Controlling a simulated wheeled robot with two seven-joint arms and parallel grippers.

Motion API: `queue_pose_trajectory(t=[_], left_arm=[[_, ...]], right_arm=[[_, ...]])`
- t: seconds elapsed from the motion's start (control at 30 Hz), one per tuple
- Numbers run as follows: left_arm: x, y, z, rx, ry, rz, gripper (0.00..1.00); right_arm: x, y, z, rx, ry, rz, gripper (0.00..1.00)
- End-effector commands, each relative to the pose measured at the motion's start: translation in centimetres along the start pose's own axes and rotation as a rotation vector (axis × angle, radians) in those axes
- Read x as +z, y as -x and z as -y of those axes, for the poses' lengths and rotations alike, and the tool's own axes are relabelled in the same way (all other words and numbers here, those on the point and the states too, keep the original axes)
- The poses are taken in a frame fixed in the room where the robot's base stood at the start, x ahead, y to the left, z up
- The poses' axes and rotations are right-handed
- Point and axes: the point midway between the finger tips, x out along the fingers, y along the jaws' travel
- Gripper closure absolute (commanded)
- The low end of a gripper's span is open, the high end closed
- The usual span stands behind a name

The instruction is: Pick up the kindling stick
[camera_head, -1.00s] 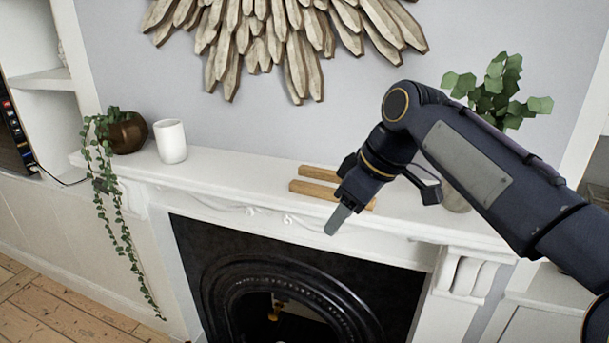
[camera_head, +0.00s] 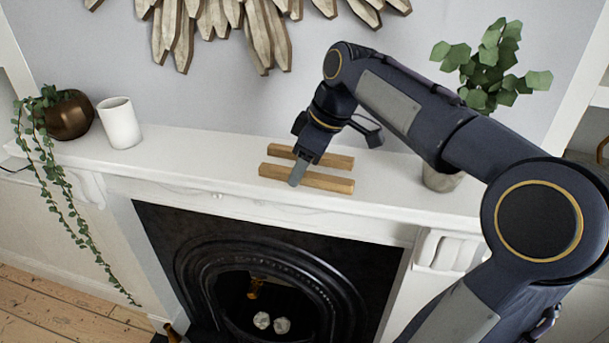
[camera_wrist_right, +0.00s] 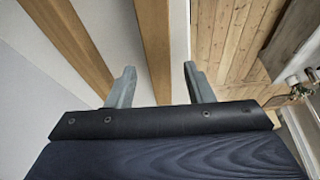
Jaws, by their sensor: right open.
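Two light-brown wooden kindling sticks lie roughly parallel on the white mantel shelf in the head view: a front stick (camera_head: 330,182) near the shelf edge and a back stick (camera_head: 340,161) behind it. My right gripper (camera_head: 298,174) is over the front stick and hides part of it. In the right wrist view the open right gripper (camera_wrist_right: 160,86) has the front stick (camera_wrist_right: 154,45) running between its two fingers, with no visible grip on it. The back stick (camera_wrist_right: 72,42) lies outside the left finger. My left gripper is out of view.
On the mantel (camera_head: 220,170), a white cup (camera_head: 119,123) and a bronze pot (camera_head: 70,116) with a trailing plant stand at left. A potted leafy plant (camera_head: 490,70) stands at right, behind my arm. The dark fireplace (camera_head: 270,265) opens below. A wooden wall ornament (camera_head: 265,30) hangs above.

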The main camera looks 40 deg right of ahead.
Motion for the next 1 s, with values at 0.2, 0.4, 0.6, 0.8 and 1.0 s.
queue_pose_trajectory(t=[0.2, 0.4, 0.6, 0.8, 1.0], left_arm=[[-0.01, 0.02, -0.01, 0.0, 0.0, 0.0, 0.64], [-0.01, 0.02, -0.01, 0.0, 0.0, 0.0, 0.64], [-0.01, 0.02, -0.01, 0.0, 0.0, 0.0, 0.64], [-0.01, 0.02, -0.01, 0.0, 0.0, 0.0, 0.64], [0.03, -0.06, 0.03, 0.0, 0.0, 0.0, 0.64]], right_arm=[[0.0, -0.6, -0.01, 0.001, 0.0, -0.001, 0.53], [0.0, -0.58, 0.0, 0.001, 0.0, -0.001, 0.67], [0.01, -0.57, 0.0, 0.0, -0.001, -0.001, 0.93], [0.0, -0.55, 0.0, 0.001, -0.001, -0.001, 1.0], [-0.17, -0.2, 0.0, 0.001, 0.0, -0.002, 1.0]])
